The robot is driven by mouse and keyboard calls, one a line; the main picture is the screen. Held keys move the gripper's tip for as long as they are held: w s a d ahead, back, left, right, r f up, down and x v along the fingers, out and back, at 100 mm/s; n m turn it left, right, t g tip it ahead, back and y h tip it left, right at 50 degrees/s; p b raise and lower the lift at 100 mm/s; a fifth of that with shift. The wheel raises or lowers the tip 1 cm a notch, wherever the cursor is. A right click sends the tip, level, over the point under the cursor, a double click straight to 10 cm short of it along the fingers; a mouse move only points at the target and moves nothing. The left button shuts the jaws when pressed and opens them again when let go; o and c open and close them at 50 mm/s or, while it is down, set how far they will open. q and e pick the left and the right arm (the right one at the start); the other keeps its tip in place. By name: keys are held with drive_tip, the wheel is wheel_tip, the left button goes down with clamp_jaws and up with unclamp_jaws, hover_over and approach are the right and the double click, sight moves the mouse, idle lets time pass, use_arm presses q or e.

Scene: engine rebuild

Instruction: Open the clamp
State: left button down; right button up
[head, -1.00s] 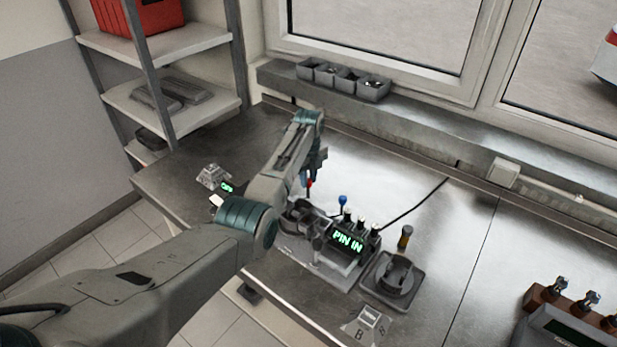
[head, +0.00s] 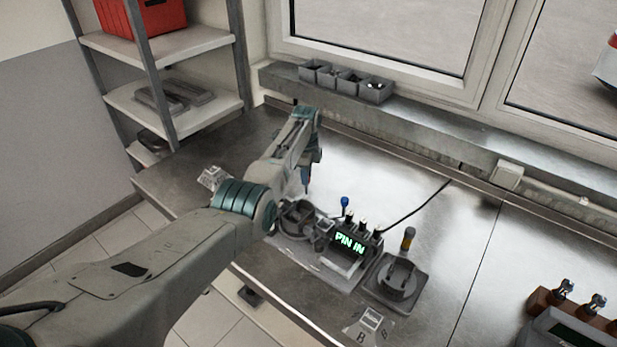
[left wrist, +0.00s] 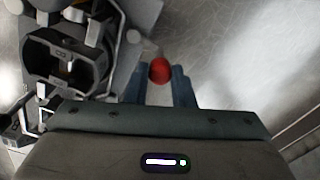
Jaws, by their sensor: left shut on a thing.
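The clamp fixture (head: 299,217), a grey holder with a dark round opening, stands on the metal bench left of the "PIN IN" display. The left wrist view shows its dark ring (left wrist: 66,62) at upper left. My left gripper (head: 305,182) is beside the fixture, pointing down. In the left wrist view, a red knob (left wrist: 159,70) sits between the tips of my left gripper (left wrist: 160,84), which is shut on it. Most of what lies under the knob is hidden. In the head view the knob is hidden by the gripper. My right gripper is not in view.
The "PIN IN" display block (head: 349,244) and a blue-topped lever (head: 344,203) stand just right of the clamp. A grey round holder (head: 397,281) is further right. Several small bins (head: 345,80) sit on the sill. A shelf (head: 175,102) stands at left.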

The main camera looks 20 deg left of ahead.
use_arm(q)
drive_tip(key=shift+w+a+r+n+p, duration=0.15)
drive_tip(key=shift+a+n, duration=0.4)
drive_tip(key=shift+n, duration=1)
drive_tip(key=shift+s+a+f+n+p, duration=0.15)
drive_tip(key=shift+a+n, duration=0.4)
drive_tip(key=shift+n, duration=0.95)
drive_tip(key=shift+w+a+r+n+p, duration=0.2)
drive_tip(key=shift+a+n, duration=0.35)
drive_tip(key=shift+n, duration=1)
drive_tip(key=c, duration=1.2)
unclamp_jaws()
drive_tip(key=shift+s+f, duration=0.1)
drive_tip(key=shift+c, duration=0.2)
wheel_tip(320, 180, up, 11)
drive_tip(key=b, duration=0.3)
drive_tip(key=shift+f, duration=0.15)
